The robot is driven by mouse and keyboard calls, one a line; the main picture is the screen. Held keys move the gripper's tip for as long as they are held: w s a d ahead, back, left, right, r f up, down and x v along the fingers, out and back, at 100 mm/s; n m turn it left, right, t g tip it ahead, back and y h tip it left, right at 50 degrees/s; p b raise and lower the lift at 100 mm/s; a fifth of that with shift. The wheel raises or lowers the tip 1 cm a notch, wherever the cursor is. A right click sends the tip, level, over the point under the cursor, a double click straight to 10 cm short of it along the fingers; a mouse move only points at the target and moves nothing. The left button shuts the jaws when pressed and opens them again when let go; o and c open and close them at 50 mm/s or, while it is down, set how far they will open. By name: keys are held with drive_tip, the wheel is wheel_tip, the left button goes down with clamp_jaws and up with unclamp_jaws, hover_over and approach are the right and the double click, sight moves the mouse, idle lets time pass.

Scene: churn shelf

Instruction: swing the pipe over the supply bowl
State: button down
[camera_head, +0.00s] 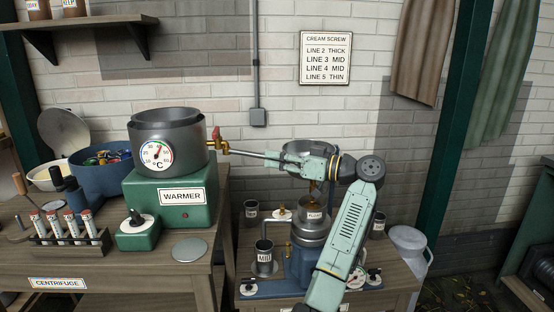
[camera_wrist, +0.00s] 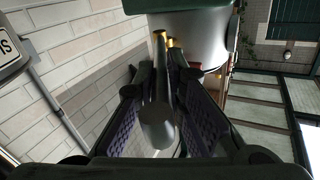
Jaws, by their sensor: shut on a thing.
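The grey pipe (camera_head: 242,153) runs right from the brass tap (camera_head: 217,146) with a red handle on the warmer's pot (camera_head: 168,128). My gripper (camera_head: 272,157) is shut on the pipe near its free end. In the wrist view the pipe (camera_wrist: 157,122) lies between the two purple-padded fingers (camera_wrist: 155,105), with brass fittings (camera_wrist: 162,42) beyond. The supply bowl (camera_head: 309,145), a grey metal bowl, stands on top of the separator, behind my gripper and wrist, which hide part of it. I cannot tell whether the pipe's end is above the bowl.
The green warmer (camera_head: 150,192) stands on the left bench, with a blue tub (camera_head: 103,178) and a rack of tubes (camera_head: 65,240). The separator (camera_head: 310,235) stands on the right bench with a milk cup (camera_head: 264,262). A milk can (camera_head: 408,245) is at the right.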

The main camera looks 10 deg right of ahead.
drive_tip(key=c, duration=1.6)
unclamp_jaws()
drive_tip(key=shift+a, duration=0.1)
drive_tip(key=shift+c, duration=0.2)
drive_tip(key=v, duration=1.2)
drive_tip(key=shift+c, duration=0.2)
